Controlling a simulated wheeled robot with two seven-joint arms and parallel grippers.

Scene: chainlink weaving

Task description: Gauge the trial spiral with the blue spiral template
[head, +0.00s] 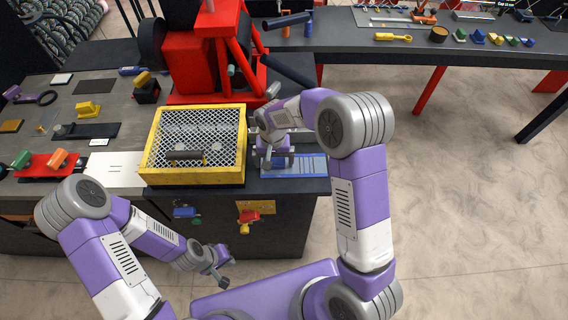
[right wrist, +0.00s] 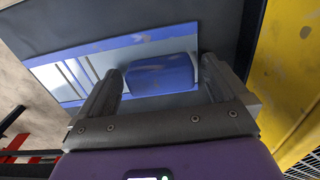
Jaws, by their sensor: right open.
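The blue spiral template (head: 308,167) lies flat at the bench's front right corner. It is a blue plate with pale stripes, and in the right wrist view its striped part (right wrist: 72,78) shows at the left. My right gripper (head: 276,164) is over the template's left part. Its fingers are open on either side of a raised blue block (right wrist: 162,74) on the plate; I cannot tell whether they touch it. My left gripper (head: 219,272) hangs low in front of the bench, its jaw state unclear. I cannot make out the trial spiral for certain.
A yellow-framed mesh tray (head: 195,176) stands just left of my right gripper, with a dark cylinder (head: 186,155) on it. A red machine (head: 205,65) rises behind. A white plate (head: 113,168) lies left of the tray. Open floor (head: 450,200) extends to the right.

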